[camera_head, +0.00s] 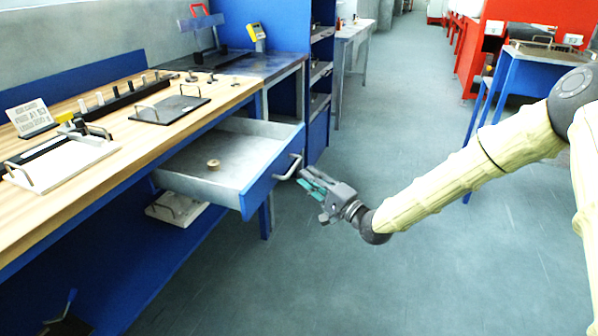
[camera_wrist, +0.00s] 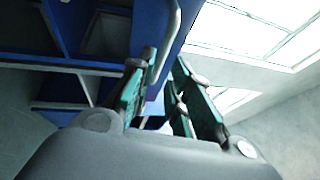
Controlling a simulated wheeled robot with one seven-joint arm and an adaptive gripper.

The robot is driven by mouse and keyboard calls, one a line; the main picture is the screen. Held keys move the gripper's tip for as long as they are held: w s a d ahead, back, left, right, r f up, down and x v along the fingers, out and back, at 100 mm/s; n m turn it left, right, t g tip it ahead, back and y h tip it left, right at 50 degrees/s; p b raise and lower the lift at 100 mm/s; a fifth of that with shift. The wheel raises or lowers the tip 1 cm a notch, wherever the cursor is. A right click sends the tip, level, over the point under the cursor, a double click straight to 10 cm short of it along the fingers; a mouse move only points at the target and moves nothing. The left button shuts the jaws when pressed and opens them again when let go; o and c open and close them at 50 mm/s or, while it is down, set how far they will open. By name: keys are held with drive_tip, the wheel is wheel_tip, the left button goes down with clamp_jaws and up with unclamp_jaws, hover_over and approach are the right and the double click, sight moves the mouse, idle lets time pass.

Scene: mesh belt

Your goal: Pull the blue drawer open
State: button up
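The blue drawer (camera_head: 258,196) under the wooden bench stands pulled well out, its grey inside showing. A small tan ring-shaped piece (camera_head: 213,164) lies in it. Its pale bar handle (camera_head: 288,168) is on the front face; the handle also shows in the wrist view (camera_wrist: 171,45). My gripper (camera_head: 308,180) is just to the right of the handle, its green-padded fingers pointing towards the drawer front. In the wrist view my gripper (camera_wrist: 166,64) has a gap between its fingers, and the handle rises by the fingertips. I cannot tell whether they touch it.
The wooden bench top (camera_head: 190,125) holds trays with handles, a sign and small parts. A blue shelf (camera_head: 318,85) stands behind the drawer. A lower shelf under the bench holds a white tray (camera_head: 176,207). The grey floor (camera_head: 400,130) around my arm is clear.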

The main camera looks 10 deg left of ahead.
drive_tip(key=v, duration=0.5)
drive_tip(key=shift+s+d, duration=0.15)
drive_tip(key=shift+d, duration=0.05)
drive_tip(key=shift+f, duration=0.15)
drive_tip(key=s+d+f+n+g+h, duration=0.1)
drive_tip(key=s+d+f+g+h, duration=0.2)
drive_tip(key=s+f, duration=0.6)
drive_tip(key=s+d+f+n+g+h, duration=0.1)
drive_tip(key=s+d+f+h, duration=0.4)
drive_tip(key=f, duration=0.8)
drive_tip(key=s+d+f+n+g+h, duration=0.1)
drive_tip(key=s+d+f+h, duration=0.15)
drive_tip(key=s+f, duration=0.7)
drive_tip(key=s+d+f+n+g+h, duration=0.2)
drive_tip(key=s+d+f+g+h, duration=0.15)
drive_tip(key=s+d, duration=0.6)
drive_tip(key=s+d+f+n+g+h, duration=0.25)
drive_tip(key=s+d+f, duration=0.2)
drive_tip(key=s, duration=0.95)
wheel_tip(320, 180, up, 20)
drive_tip(key=p, duration=1.9)
drive_tip(key=shift+d+g, duration=0.4)
drive_tip(key=shift+d, duration=0.05)
